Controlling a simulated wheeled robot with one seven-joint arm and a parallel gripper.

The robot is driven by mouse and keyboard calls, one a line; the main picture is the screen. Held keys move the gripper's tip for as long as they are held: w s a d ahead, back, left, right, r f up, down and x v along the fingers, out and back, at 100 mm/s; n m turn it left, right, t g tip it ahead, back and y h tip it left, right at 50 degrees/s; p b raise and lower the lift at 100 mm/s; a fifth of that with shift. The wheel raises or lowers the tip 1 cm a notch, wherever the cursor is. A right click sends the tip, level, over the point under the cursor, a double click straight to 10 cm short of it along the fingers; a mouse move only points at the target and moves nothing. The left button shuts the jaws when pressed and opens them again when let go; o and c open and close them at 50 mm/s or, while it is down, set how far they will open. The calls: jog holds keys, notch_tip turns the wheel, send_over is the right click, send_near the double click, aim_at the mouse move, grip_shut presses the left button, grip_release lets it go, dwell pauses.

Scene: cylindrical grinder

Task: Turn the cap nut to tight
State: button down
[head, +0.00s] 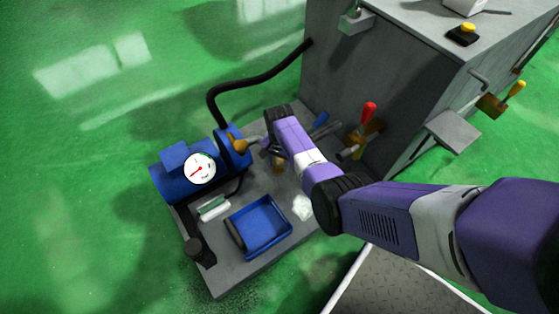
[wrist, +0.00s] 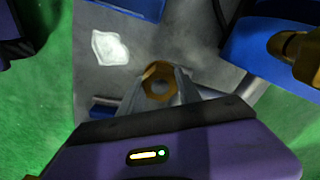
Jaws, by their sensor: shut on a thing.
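A brass hexagonal cap nut (wrist: 150,73) with a round hole or recess in its middle shows in the wrist view. My gripper (wrist: 161,82) is shut on it, one grey finger on each side. In the head view my gripper (head: 267,147) reaches down over the grey plate, right of the blue pump unit (head: 175,183). A small brass piece (head: 278,166) shows just below the gripper there. How tight the nut sits and its thread are hidden.
A brass fitting (head: 240,145) juts from the blue unit close by, and it also shows in the wrist view (wrist: 297,47). A gauge (head: 200,168), blue tray (head: 263,226), white rag (head: 302,207) and black hose (head: 240,87) surround the spot. A red-handled lever (head: 368,113) stands by the grey machine.

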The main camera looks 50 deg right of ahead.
aim_at(280, 163)
jog(key=m+p, duration=0.1)
jog(key=m, duration=0.5)
jog(key=shift+d, duration=0.1)
dwell(0.5)
jog(key=c, duration=0.8)
grip_release()
jog(key=shift+c, duration=0.2)
jog(key=shift+r+p, duration=2.35)
jog(key=shift+r, duration=1.55)
